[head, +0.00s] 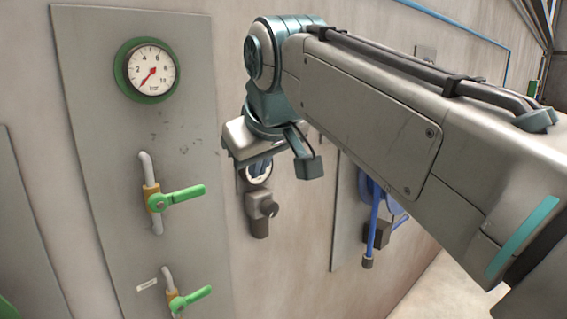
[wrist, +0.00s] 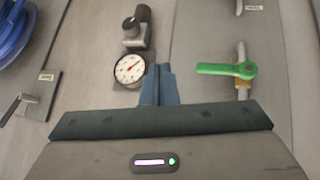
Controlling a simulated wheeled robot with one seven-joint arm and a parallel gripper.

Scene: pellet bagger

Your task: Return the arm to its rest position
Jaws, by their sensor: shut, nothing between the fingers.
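My arm (head: 370,110) reaches from the right toward the wall in the head view, raised and bent down at the wrist. My gripper (head: 258,166) hangs in front of a small regulator with a white dial, partly hidden by the wrist. In the wrist view my gripper (wrist: 159,72) has its blue-grey fingers together with nothing between them. The fingertips appear beside the dial (wrist: 130,68); I cannot tell how far they are from the wall.
A grey panel left of my gripper carries a round green-rimmed gauge (head: 151,70) and two green-handled valves, upper (head: 180,198) and lower (head: 190,299). The regulator's dark knob (head: 262,207) sticks out below the gripper. A blue hose (head: 374,215) hangs behind the arm.

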